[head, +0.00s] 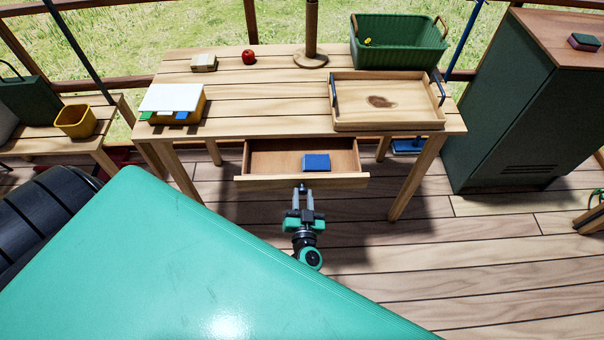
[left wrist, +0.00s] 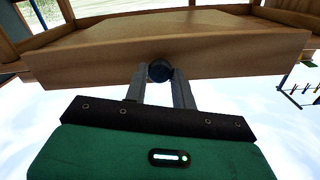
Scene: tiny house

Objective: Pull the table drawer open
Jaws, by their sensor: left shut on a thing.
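The table drawer (head: 300,180) is pulled out from under the wooden table (head: 240,120), and its inside shows. A blue block-like thing (head: 316,163) lies in it. My left gripper (head: 303,190) is at the middle of the drawer front. In the left wrist view, its two fingers (left wrist: 160,85) are shut on a dark round knob (left wrist: 160,71) on the drawer front (left wrist: 220,62). In the head view the knob is hidden by the gripper. My right gripper is not in view.
On the table are a wooden tray (head: 388,124), a green basket (head: 400,50), a red apple (head: 248,57) and a yellow box with a white top (head: 172,98). A green cabinet (head: 505,110) stands at right. The floor in front right is clear.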

